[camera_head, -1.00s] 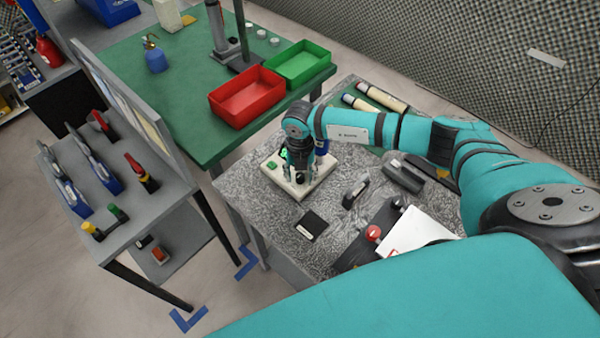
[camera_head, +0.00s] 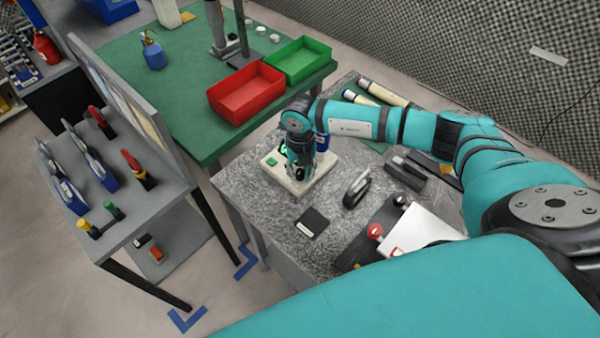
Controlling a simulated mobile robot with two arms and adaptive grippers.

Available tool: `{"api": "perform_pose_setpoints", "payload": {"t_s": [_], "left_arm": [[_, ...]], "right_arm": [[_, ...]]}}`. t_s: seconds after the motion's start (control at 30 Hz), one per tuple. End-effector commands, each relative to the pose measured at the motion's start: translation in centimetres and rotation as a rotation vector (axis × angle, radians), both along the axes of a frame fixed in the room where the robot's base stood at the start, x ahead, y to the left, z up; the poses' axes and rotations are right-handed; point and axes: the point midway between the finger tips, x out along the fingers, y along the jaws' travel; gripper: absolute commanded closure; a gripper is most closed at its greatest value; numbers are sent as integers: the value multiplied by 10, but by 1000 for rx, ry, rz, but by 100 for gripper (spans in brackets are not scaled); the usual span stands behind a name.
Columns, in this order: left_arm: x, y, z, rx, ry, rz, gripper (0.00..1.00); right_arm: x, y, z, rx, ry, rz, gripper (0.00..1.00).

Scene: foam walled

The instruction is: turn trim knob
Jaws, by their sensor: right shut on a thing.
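A pale panel box (camera_head: 316,186) stands on the grey speckled table. A green square button (camera_head: 271,161) sits on its left side, and a green glow shows beside the gripper. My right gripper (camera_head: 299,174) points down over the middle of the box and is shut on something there. The trim knob itself is hidden under the gripper. My left gripper is not in view.
A black square (camera_head: 312,223), a dark upright tool (camera_head: 357,188) and a black stapler-like thing (camera_head: 406,173) lie on the speckled table (camera_head: 265,215). A red bin (camera_head: 247,94) and a green bin (camera_head: 298,62) stand on the green table behind.

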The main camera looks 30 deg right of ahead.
Motion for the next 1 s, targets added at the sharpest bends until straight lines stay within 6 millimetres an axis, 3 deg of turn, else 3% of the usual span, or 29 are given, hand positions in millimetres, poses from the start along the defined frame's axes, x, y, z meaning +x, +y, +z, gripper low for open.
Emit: {"api": "perform_pose_setpoints", "payload": {"t_s": [0.6, 1.0], "left_arm": [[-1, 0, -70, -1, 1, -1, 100], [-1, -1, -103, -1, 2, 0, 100]], "right_arm": [[2, -1, -4, -2, -5, 579, 100], [2, -1, -2, -2, -5, 880, 100]]}}
